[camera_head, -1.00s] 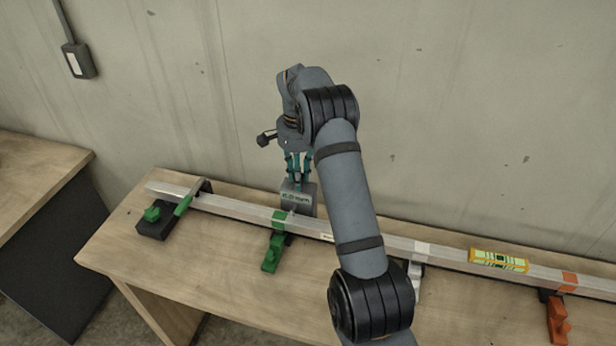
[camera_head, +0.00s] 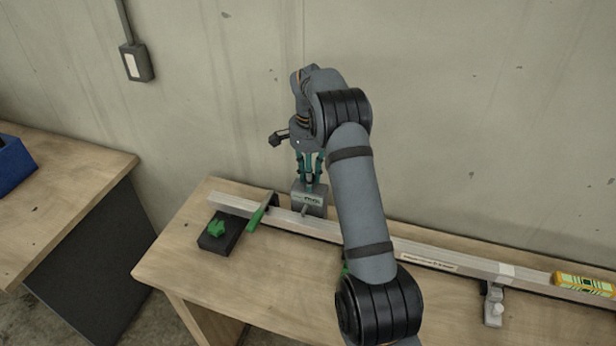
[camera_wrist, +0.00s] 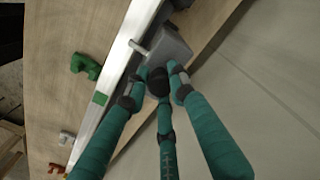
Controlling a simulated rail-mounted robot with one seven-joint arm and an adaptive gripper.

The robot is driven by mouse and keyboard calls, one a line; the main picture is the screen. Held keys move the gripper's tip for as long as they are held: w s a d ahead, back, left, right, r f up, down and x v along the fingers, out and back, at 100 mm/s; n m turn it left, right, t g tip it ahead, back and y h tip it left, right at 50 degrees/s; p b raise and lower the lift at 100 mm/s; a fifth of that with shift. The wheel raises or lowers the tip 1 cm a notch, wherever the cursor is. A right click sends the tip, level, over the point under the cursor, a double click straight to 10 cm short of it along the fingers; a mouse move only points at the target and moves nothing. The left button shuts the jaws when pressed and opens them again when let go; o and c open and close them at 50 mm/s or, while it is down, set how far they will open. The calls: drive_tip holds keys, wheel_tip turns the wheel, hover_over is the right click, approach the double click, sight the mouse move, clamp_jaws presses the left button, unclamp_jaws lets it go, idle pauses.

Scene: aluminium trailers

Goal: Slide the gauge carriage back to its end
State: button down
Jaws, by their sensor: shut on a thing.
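The gauge carriage (camera_head: 309,199) is a grey box with a dark label on the aluminium rail (camera_head: 285,219). It sits near the rail's left end, a short gap right of the green lever (camera_head: 262,209) at the black end block (camera_head: 220,236). My gripper (camera_head: 308,182) comes down from above, its teal fingers shut on the carriage's top. In the wrist view, the fingertips (camera_wrist: 158,82) close around a dark knob on the grey carriage (camera_wrist: 168,48). A small pin sticks out from the carriage over the rail. The exact gap to the end is not clear.
A white-grey clamp (camera_head: 493,304) and a yellow level (camera_head: 585,284) are further right. The wall (camera_head: 480,120) rises close behind the bench.

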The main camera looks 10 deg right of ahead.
drive_tip(key=shift+a, duration=0.35)
drive_tip(key=c, duration=1.5)
unclamp_jaws()
drive_tip(key=shift+w, duration=0.1)
drive_tip(key=shift+o, duration=0.2)
drive_tip(key=shift+d, duration=0.1)
drive_tip(key=shift+r, duration=0.1)
drive_tip(key=shift+r, duration=0.4)
wheel_tip(320, 180, up, 11)
drive_tip(key=shift+f, duration=0.1)
